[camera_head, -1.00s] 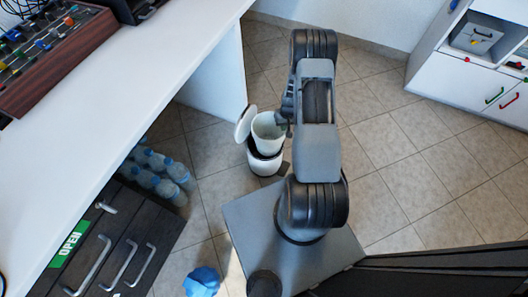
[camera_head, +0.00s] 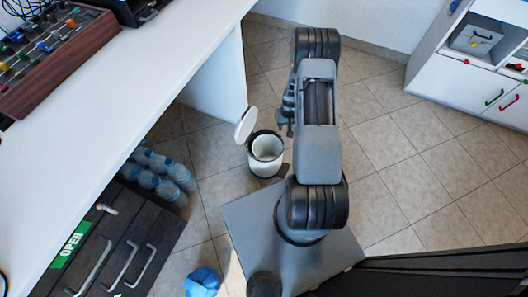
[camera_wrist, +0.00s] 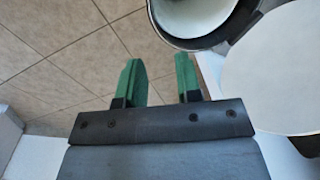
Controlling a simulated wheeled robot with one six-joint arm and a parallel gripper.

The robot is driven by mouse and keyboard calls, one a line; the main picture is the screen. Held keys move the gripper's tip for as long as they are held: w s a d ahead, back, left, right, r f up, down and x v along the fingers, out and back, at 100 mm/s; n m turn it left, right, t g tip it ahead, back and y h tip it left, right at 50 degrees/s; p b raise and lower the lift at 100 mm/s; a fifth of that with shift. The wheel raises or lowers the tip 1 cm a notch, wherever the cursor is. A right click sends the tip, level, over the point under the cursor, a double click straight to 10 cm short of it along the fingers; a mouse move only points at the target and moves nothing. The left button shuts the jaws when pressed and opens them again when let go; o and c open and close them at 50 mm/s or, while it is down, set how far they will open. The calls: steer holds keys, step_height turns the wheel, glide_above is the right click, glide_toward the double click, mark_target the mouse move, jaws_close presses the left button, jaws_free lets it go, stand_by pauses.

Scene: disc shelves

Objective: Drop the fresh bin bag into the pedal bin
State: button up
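The white pedal bin (camera_head: 266,155) stands on the tiled floor with its round lid (camera_head: 245,125) raised on the left side. A pale inner bucket (camera_head: 267,146) appears seated inside it. In the wrist view the bin's open mouth (camera_wrist: 192,14) is at the top right, with the white lid (camera_wrist: 280,70) beside it. My gripper (camera_wrist: 160,80) has two green fingers apart with only floor between them. In the head view my gripper (camera_head: 284,124) is just right of the bin's mouth, partly hidden by my arm. A crumpled blue thing (camera_head: 202,283), perhaps the bin bag, lies at the bottom left.
A white counter (camera_head: 150,75) runs along the left, with several water bottles (camera_head: 160,178) under it. A dark drawer unit (camera_head: 115,255) is at lower left. A white cabinet (camera_head: 455,85) stands at upper right. The tiled floor (camera_head: 410,165) right of my arm is clear.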

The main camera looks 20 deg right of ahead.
step_height(320, 180, up, 12)
steer(key=d+p, duration=0.1)
steer(key=p, duration=0.2)
steer(key=shift+r, duration=0.15)
steer(key=shift+s, duration=0.1)
stand_by(0.3)
steer(key=s+a+r+n+t+p, duration=0.1)
steer(key=s+a+r+p, duration=0.4)
steer(key=r, duration=1.2)
steer(key=s+a+r+n+t+p, duration=0.1)
steer(key=s+a+r+p, duration=0.3)
steer(key=r+p, duration=0.7)
steer(key=s+a+r+t+h+p, duration=0.1)
steer(key=s+a+r+p, duration=0.4)
steer(key=r, duration=1.9)
steer(key=a+p, duration=0.3)
steer(key=shift+s+r+n, duration=0.3)
steer(key=shift+r+n, duration=0.1)
